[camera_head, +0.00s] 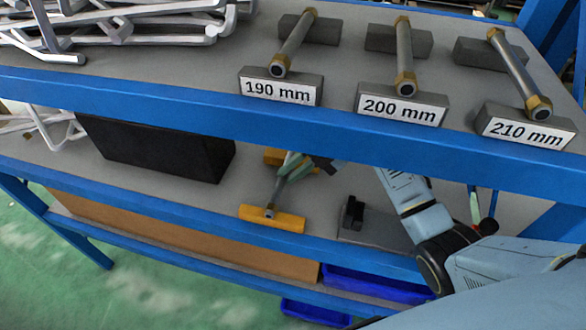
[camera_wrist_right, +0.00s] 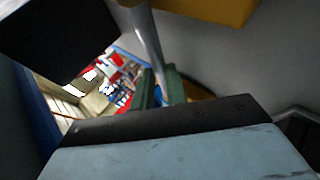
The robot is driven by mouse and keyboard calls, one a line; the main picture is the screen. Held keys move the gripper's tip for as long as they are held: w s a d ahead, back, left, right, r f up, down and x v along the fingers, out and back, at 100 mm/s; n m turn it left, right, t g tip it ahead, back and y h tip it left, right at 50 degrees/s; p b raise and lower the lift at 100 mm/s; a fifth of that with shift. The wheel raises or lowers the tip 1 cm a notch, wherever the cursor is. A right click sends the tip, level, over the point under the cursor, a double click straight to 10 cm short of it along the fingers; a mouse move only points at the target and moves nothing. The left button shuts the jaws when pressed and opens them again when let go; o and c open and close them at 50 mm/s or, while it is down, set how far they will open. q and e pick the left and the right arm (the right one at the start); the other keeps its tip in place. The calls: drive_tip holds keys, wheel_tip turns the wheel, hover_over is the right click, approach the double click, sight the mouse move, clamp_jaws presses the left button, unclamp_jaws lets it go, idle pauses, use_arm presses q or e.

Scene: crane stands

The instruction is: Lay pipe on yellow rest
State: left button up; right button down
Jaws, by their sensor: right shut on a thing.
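A grey metal pipe (camera_head: 275,197) is on the lower shelf level, its near end at the front yellow rest block (camera_head: 287,223). Whether it bears fully on the block cannot be told. A second yellow block (camera_head: 276,156) shows behind, partly hidden by the blue beam and my gripper. My right gripper (camera_head: 289,169), with greenish fingers, is shut on the pipe. In the right wrist view the pipe (camera_wrist_right: 148,40) runs up from between the fingers (camera_wrist_right: 158,88), with a yellow block (camera_wrist_right: 220,10) at the top. My left gripper is not in view.
A black box (camera_head: 160,150) stands left of the yellow blocks. A dark grey fixture (camera_head: 370,225) lies to their right. A blue beam (camera_head: 200,105) crosses above. Three labelled stands with pipes, 190 mm (camera_head: 280,90), 200 mm (camera_head: 400,107) and 210 mm (camera_head: 525,130), occupy the upper shelf.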

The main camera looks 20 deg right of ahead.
drive_tip(key=c, duration=1.3)
unclamp_jaws()
drive_tip(key=shift+r, duration=0.1)
